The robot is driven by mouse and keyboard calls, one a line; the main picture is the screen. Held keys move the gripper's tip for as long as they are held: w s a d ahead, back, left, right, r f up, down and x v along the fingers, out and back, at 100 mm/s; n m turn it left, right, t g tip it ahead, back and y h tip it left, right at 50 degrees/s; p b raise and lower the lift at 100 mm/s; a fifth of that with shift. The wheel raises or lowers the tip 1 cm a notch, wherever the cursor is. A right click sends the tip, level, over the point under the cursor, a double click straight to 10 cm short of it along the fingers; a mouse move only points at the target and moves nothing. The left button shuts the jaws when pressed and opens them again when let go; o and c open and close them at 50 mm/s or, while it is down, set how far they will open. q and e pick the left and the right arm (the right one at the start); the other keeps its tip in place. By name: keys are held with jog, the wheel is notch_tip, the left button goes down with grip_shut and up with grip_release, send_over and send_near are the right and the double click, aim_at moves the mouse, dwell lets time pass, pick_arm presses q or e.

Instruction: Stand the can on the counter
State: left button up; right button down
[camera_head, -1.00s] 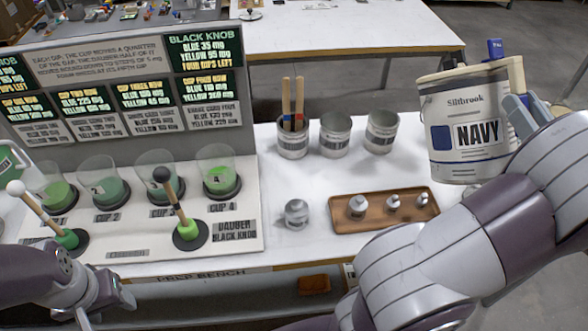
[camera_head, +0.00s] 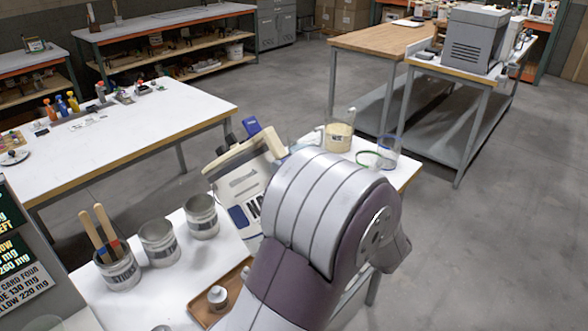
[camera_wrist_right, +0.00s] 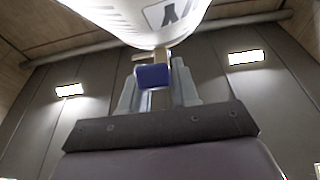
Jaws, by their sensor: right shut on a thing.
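The can (camera_head: 243,187) is cream and white with a dark blue label reading "NA…", and it leans in the head view. My right gripper (camera_wrist_right: 157,82) is shut on it. In the wrist view the can's pale underside and wall (camera_wrist_right: 140,15) show at the top, beyond the fingers, with a blue block (camera_wrist_right: 153,76) between them. In the head view my right arm covers the gripper and the can's right side. The counter (camera_head: 85,287) is white, and the can appears above its back part; I cannot tell the gap. My left gripper is out of view.
Metal cups (camera_head: 158,242) stand left of the can, one (camera_head: 118,268) holding sticks. A wooden tray (camera_head: 196,306) with small weights lies in front. A clear cup (camera_head: 388,150) and a cream-filled cup (camera_head: 339,135) stand at the counter's right end. A white table (camera_head: 130,140) stands behind.

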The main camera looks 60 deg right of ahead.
aim_at(247, 184)
jog(key=w+f, duration=0.1)
jog(key=w, duration=0.2)
jog(key=w+a+f, duration=0.1)
jog(key=w+f, duration=0.3)
jog(key=w, duration=0.1)
jog(key=shift+w+a, duration=0.2)
jog(key=shift+w, duration=0.1)
jog(key=shift+w+f, duration=0.15)
notch_tip(247, 184, down, 4)
jog(key=shift+r, duration=0.1)
jog(key=shift+a, duration=0.1)
jog(key=c, duration=0.8)
grip_release()
jog(key=shift+c, duration=0.2)
